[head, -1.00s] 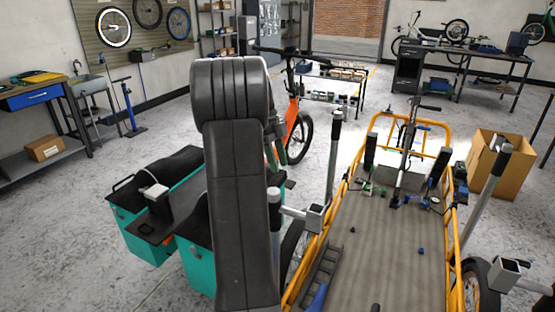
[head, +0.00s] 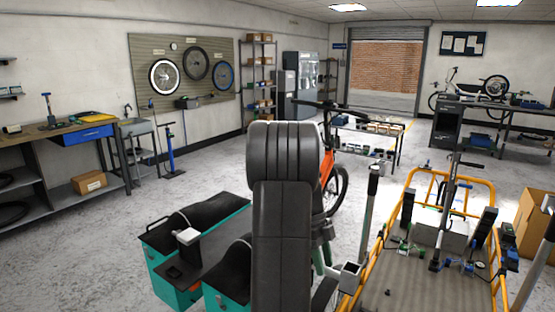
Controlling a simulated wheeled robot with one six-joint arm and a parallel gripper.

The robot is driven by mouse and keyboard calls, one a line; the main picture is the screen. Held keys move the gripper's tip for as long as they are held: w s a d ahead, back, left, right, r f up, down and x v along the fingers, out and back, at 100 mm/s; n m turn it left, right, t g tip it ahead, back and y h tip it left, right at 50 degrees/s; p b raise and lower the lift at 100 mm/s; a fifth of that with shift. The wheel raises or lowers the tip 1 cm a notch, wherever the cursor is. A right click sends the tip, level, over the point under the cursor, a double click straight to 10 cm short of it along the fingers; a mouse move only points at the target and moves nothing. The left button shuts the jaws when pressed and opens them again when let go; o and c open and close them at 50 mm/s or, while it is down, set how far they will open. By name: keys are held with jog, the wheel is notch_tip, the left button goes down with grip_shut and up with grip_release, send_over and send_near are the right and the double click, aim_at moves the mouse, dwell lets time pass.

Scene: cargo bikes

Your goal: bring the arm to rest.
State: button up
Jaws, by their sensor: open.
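My arm (head: 283,235) stands upright in the middle of the head view, its dark padded links facing the camera. The arm hides the rest of the gripper. It hangs between the teal cases on the left and the cargo bike's yellow frame on the right; I cannot tell how close it is to either.
A cargo bike bed (head: 425,290) with a yellow rail frame (head: 362,275) and grey posts (head: 368,215) stands at right. An orange bike (head: 327,170) is behind the arm. Open floor (head: 185,195) lies at left.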

jog(key=shift+s+f, duration=0.1)
jog(key=shift+f, duration=0.15)
jog(key=shift+r, duration=0.15)
jog(key=p+v, duration=0.1)
jog(key=v, duration=1.3)
jog(key=b+x, duration=0.1)
jog(key=x, duration=1.3)
jog(key=shift+s+d+f, duration=0.1)
jog(key=shift+f, duration=0.1)
jog(key=shift+w+n, duration=0.2)
jog(key=shift+n, duration=0.2)
jog(key=shift+w+d+n+t+h, duration=0.15)
jog(key=shift+w+n+t+h, duration=0.2)
jog(key=shift+n, duration=0.35)
jog(key=shift+r, duration=0.15)
